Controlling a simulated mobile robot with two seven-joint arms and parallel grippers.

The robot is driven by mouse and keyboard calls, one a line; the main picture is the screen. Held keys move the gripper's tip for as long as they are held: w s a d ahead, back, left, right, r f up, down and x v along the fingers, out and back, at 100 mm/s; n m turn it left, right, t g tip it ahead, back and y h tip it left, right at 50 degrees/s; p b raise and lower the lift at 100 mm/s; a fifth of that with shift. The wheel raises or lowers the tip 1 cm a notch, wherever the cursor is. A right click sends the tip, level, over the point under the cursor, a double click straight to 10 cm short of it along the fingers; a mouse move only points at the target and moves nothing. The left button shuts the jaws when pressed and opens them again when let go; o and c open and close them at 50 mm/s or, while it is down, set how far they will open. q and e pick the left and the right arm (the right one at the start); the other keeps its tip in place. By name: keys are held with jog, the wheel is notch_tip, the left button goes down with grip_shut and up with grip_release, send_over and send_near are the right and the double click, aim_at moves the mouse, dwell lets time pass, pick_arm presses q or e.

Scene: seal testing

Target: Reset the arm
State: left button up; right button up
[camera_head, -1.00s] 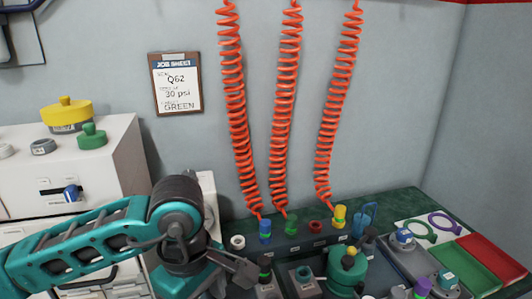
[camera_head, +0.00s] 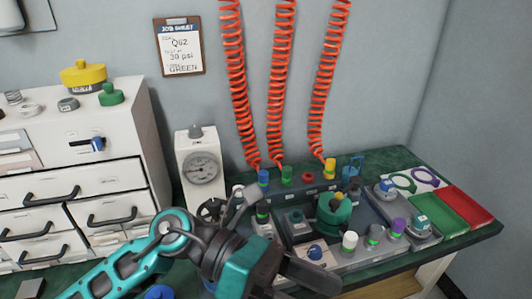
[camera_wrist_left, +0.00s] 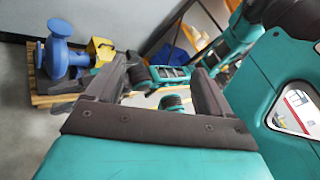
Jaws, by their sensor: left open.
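My left arm comes in from the lower left of the head view. Its gripper (camera_head: 312,277) is low in the picture, in front of the bench fixtures, with dark fingers pointing right. In the left wrist view the same gripper (camera_wrist_left: 155,88) has its two dark fingers spread wide, with nothing held between them. Teal arm parts, seemingly mine, show beyond and beside the fingers there.
The green bench holds a pressure gauge (camera_head: 201,170), a green round vessel (camera_head: 334,212), coloured fittings and red (camera_head: 467,205) and green trays. Red coiled hoses (camera_head: 281,80) hang behind. White drawers (camera_head: 70,180) stand left. The wrist view shows a blue pump (camera_wrist_left: 62,58) on a pallet.

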pick_arm(q)
jog(key=w+a+r+n+t+h+p, duration=0.1)
jog(key=w+a+r+n+t+h, duration=0.2)
jog(key=n+t, duration=0.55)
jog(key=w+a+r+n+t+h+p, duration=0.15)
jog(key=w+n+t+h, duration=0.35)
jog(key=n, duration=0.6)
jog(key=w+a+f+n+t+y, duration=0.6)
jog(key=n+t+y, duration=0.4)
jog(key=n, duration=0.5)
jog(key=s+a+f+n+g+y, duration=0.2)
jog(key=s+a+f+n+y, duration=0.1)
jog(key=f, duration=0.4)
jog(key=s+a+f+n+g+y+p, duration=0.1)
jog(key=s+a+f+n+g+y, duration=0.1)
jog(key=s+a+f+n+y, duration=0.2)
jog(key=s+a+f+n+g+y+p, duration=0.1)
jog(key=s+a+f+n+g+y, duration=0.1)
jog(key=a+f+n, duration=0.4)
notch_tip(320, 180, down, 5)
jog(key=shift+s+f+n+y, duration=0.15)
jog(key=shift+s+n+y, duration=0.65)
jog(key=shift+n+y, duration=0.35)
pick_arm(e)
jog(key=shift+s+d+r+h, duration=0.4)
jog(key=shift+s+d+r, duration=0.45)
jog(key=shift+r, duration=0.1)
jog(key=shift+a, duration=0.1)
